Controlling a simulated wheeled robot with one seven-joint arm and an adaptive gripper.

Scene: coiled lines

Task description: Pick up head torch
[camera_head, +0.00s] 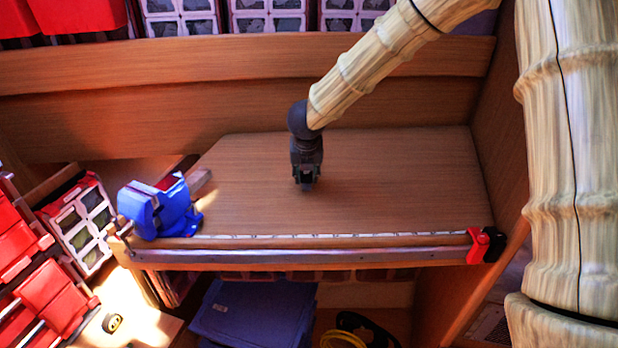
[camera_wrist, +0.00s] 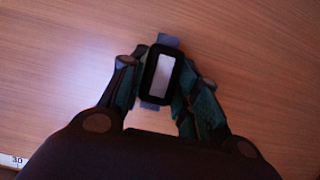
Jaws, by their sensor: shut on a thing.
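The head torch (camera_wrist: 161,75) shows in the wrist view as a small dark-rimmed oblong body with a pale face. Grey bits stick out at its top and bottom ends. My gripper (camera_wrist: 160,85) is shut on it, with one teal-padded finger on each side. In the head view my gripper (camera_head: 305,183) points down over the middle of the wooden bench top (camera_head: 400,180). The torch is too small and dark to make out there. I cannot tell whether it touches the bench or hangs just above it.
A blue vise (camera_head: 158,208) stands at the bench's left end. A ruler strip (camera_head: 330,236) runs along the front edge to a red and black piece (camera_head: 480,245). Red bins and storage boxes (camera_head: 85,225) are at left. The bench around my gripper is clear.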

